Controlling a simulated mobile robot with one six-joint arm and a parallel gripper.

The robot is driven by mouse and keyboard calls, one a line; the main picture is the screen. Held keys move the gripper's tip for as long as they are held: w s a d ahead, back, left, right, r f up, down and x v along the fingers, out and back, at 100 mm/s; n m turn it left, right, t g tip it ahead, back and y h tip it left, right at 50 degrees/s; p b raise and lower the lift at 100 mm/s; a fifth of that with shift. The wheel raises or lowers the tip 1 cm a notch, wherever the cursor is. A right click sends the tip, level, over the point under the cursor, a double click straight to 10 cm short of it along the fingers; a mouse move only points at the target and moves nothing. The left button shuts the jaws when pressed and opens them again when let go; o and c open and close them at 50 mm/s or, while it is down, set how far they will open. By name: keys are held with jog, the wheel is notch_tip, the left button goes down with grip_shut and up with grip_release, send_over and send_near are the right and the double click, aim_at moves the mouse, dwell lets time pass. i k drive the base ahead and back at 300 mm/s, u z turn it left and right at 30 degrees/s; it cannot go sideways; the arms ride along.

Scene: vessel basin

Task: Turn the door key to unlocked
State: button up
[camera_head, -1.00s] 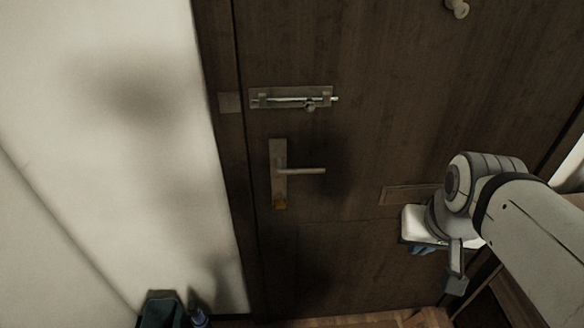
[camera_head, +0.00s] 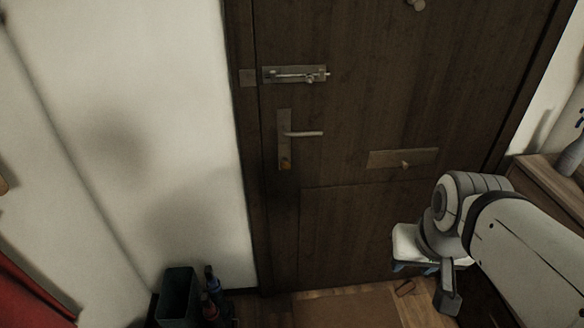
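A dark wooden door (camera_head: 345,110) stands ahead of me. Its handle plate (camera_head: 284,125) carries a lever (camera_head: 303,133) pointing right. A small orange-brown key (camera_head: 285,163) shows at the bottom of that plate; it is too small to tell which way it is turned. A sliding bolt (camera_head: 295,75) is fixed above the handle. My gripper (camera_head: 447,293) is at the lower right, well to the right of and below the key, apart from the door. Only part of it shows, and I cannot tell whether its fingers are open.
A dark bin (camera_head: 178,296) and several bottles (camera_head: 213,298) stand on the floor by the left wall. A wooden cabinet (camera_head: 545,185) is at the right. A mat (camera_head: 345,308) lies before the door. A plate with a knob (camera_head: 403,159) is on the door.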

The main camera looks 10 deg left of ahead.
aim_at(286, 165)
jog(key=k, duration=0.75)
jog(key=u, duration=0.65)
jog(key=i, duration=1.15)
jog(key=z, duration=1.2)
